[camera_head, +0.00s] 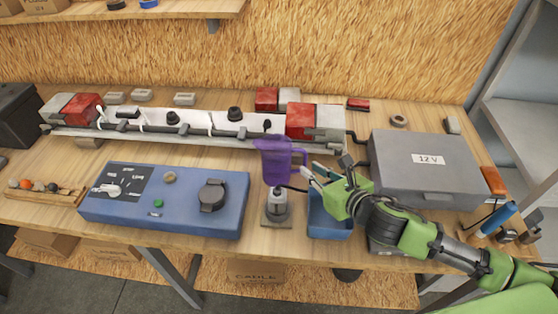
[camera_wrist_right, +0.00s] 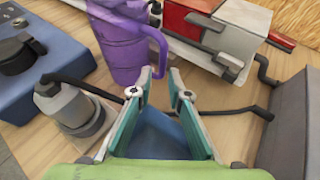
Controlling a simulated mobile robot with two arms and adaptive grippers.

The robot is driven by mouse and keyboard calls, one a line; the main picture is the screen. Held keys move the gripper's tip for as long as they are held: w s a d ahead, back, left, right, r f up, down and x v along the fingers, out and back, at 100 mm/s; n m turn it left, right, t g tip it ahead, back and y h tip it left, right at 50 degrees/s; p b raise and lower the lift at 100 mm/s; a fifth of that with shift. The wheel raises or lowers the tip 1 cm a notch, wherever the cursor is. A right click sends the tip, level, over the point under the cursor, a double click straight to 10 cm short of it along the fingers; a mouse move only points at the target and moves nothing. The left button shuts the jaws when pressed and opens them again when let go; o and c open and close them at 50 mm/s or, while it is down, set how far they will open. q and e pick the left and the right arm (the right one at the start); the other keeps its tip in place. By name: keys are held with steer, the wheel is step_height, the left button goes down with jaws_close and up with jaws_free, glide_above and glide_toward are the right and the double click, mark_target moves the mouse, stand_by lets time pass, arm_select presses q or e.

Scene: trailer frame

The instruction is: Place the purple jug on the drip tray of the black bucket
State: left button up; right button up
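The purple jug (camera_head: 274,160) stands upright on the workbench, in front of the long grey beam, its handle towards the right. My right gripper (camera_head: 311,171) is just right of the jug. In the right wrist view the purple jug (camera_wrist_right: 118,45) is at the top, partly cut off. There my right gripper (camera_wrist_right: 160,92) is open, its fingertips apart, with the jug's handle just beyond them. Nothing shows between the fingers but the bench and a blue surface below. I cannot make out a black bucket or its drip tray. My left gripper is not in view.
A grey cylindrical device (camera_head: 276,207) stands in front of the jug. A blue bin (camera_head: 325,222) is under my right gripper. A blue control panel (camera_head: 180,208) lies left. A grey 12 V case (camera_head: 420,150) is right. A cable runs near the gripper.

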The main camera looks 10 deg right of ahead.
steer(key=shift+w+a+f, duration=0.1)
steer(key=shift+w, duration=0.45)
steer(key=p+x, duration=0.1)
steer(key=x, duration=0.2)
steer(key=shift+w+f, duration=0.1)
steer(key=shift+f, duration=0.1)
steer(key=shift+w+a+f+p, duration=0.1)
steer(key=shift+w+f+p, duration=0.15)
steer(key=shift+w+p, duration=0.15)
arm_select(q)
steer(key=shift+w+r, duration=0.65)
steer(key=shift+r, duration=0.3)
arm_select(e)
jaws_close()
